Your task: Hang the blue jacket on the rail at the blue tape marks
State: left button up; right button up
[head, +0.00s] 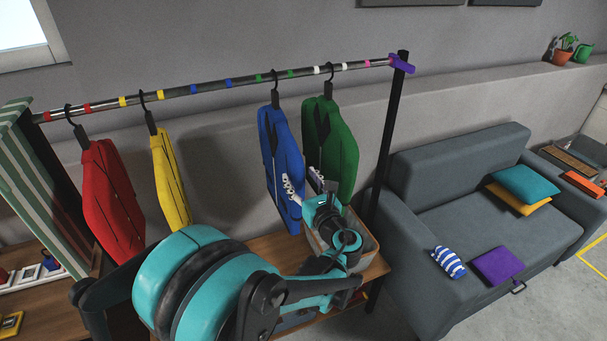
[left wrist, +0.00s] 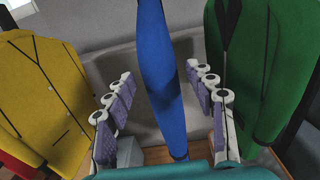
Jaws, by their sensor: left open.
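The blue jacket (head: 282,160) hangs from its hook on the rail (head: 140,97), between the two green tape marks (head: 259,77). The two blue tape marks (head: 211,87) are further left, with bare rail between them. My left gripper (head: 303,183) is at the jacket's lower right side in the head view. In the left wrist view, its purple-padded fingers (left wrist: 163,98) are open, one on each side of the blue jacket (left wrist: 162,70), with gaps visible. My right gripper is out of view.
The green jacket (head: 337,140) hangs close on the right, between white marks. The yellow jacket (head: 170,175) and red jacket (head: 110,195) hang left of the blue marks. A wooden bench (head: 270,247) with a bin (head: 362,240) stands below. A grey sofa (head: 465,180) is at right.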

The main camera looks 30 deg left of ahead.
aim_at(278, 151)
pick_arm(q)
jog(key=shift+w+a, duration=0.2)
jog(key=shift+a, duration=0.1)
jog(key=b+x, duration=0.1)
jog(key=x, duration=0.4)
jog(key=shift+w+a, duration=0.7)
jog(key=shift+a, duration=0.05)
grip_shut()
jog(key=shift+r, duration=0.1)
jog(key=shift+r, duration=0.1)
